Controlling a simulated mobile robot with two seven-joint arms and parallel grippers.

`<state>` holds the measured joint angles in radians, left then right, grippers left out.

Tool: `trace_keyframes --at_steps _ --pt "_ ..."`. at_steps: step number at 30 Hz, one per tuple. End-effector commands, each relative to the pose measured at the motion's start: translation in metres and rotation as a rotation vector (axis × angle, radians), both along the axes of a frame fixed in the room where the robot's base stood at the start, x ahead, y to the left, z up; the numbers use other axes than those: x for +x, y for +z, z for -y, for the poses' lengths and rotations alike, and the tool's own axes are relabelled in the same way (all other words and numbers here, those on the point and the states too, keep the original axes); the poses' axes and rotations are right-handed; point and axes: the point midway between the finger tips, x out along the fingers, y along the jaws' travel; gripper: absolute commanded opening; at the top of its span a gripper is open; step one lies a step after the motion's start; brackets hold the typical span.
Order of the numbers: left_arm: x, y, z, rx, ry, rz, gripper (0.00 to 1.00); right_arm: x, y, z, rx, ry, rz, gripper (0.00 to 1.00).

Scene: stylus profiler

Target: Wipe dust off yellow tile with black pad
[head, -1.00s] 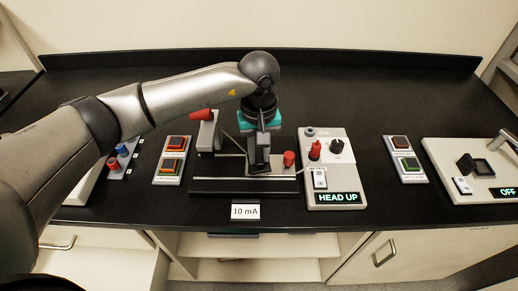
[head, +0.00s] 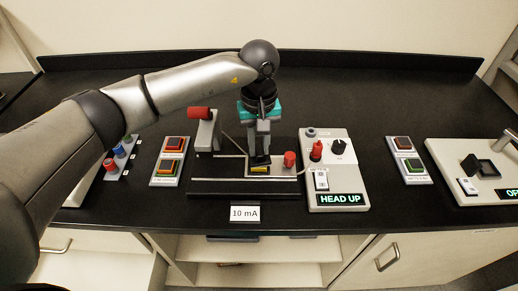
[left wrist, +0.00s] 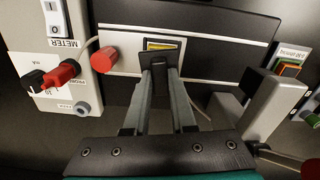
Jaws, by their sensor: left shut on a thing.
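My left gripper (head: 260,152) points down over the black profiler stage (head: 230,187) and is shut on a small black pad (left wrist: 160,59). The yellow tile (head: 260,169) lies in a pale frame on the stage. It shows as a yellow strip just in front of the pad in the head view, and beyond the pad in the left wrist view (left wrist: 160,46). The pad hides the rest of the tile. I cannot tell whether the pad touches it. Dust is too small to make out. My right gripper is not in view.
A red knob (head: 290,159) stands close right of the tile. A grey post with a red cylinder (head: 199,113) stands to the left. The meter box (head: 337,183) reads "HEAD UP". Button boxes (head: 171,160) flank the stage. The back of the bench is clear.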

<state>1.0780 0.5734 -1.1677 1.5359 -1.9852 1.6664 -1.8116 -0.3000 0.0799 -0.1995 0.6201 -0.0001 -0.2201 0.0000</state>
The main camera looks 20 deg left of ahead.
Motion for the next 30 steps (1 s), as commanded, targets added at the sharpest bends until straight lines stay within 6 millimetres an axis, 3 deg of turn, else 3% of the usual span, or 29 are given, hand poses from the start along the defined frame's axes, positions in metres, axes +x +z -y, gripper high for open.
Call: trace_keyframes --at_steps 30 --pt "-0.023 0.0 0.007 0.0 0.0 0.0 0.0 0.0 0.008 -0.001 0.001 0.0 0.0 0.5"
